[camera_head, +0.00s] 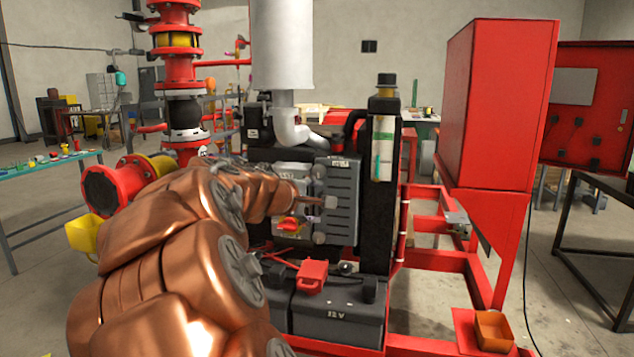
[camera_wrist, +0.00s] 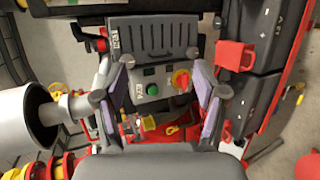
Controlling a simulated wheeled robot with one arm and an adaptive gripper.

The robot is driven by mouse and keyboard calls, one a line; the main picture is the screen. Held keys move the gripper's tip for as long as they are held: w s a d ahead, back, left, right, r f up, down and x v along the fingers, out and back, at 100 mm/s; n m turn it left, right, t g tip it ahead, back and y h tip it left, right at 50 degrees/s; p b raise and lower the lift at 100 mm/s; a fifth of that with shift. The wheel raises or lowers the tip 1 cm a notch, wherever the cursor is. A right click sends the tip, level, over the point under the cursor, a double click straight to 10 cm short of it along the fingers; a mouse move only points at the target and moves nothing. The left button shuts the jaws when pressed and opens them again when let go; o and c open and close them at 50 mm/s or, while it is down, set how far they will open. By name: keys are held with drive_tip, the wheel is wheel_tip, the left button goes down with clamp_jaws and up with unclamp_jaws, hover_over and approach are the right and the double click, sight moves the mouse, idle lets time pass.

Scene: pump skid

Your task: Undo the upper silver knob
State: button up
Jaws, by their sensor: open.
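The upper silver knob (camera_head: 319,171) is a small round grey knob on the left edge of a ribbed grey cover (camera_head: 343,190). In the wrist view the cover is turned sideways, and the upper knob (camera_wrist: 127,62) is at its left, near the tip of one finger. A lower silver knob (camera_head: 319,238) also shows in the wrist view (camera_wrist: 192,52), near the other finger. My gripper (camera_head: 318,202) is open, in front of the cover at a height between the two knobs. In the wrist view my gripper (camera_wrist: 161,76) has nothing between its purple pads. I cannot tell whether it touches anything.
A control box (camera_wrist: 153,87) with a green button and a red-yellow switch (camera_wrist: 181,80) is beside the cover. A black battery (camera_head: 335,312) with a red terminal cap (camera_head: 311,276) is below. A silver pipe (camera_head: 287,120) is above. A red cabinet (camera_head: 500,110) stands right.

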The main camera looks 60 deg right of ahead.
drive_tip(key=w+d+r+n+h+b, duration=0.2)
drive_tip(key=w+d+r+n, duration=0.1)
drive_tip(key=d, duration=0.3)
drive_tip(key=n+t+h+b, duration=0.1)
drive_tip(key=n+t+b, duration=0.3)
drive_tip(key=n, duration=0.8)
approach(318, 172)
drive_tip(key=d+t, duration=0.1)
drive_tip(key=d, duration=0.1)
drive_tip(key=shift+m, duration=0.3)
drive_tip(key=shift+p+x, duration=1.65)
drive_tip(key=shift+x, duration=2.2)
drive_tip(key=shift+h, duration=0.3)
drive_tip(key=shift+c, duration=0.4)
drive_tip(key=c, duration=1.1)
drive_tip(key=shift+o, duration=0.2)
drive_tip(key=shift+f, duration=0.1)
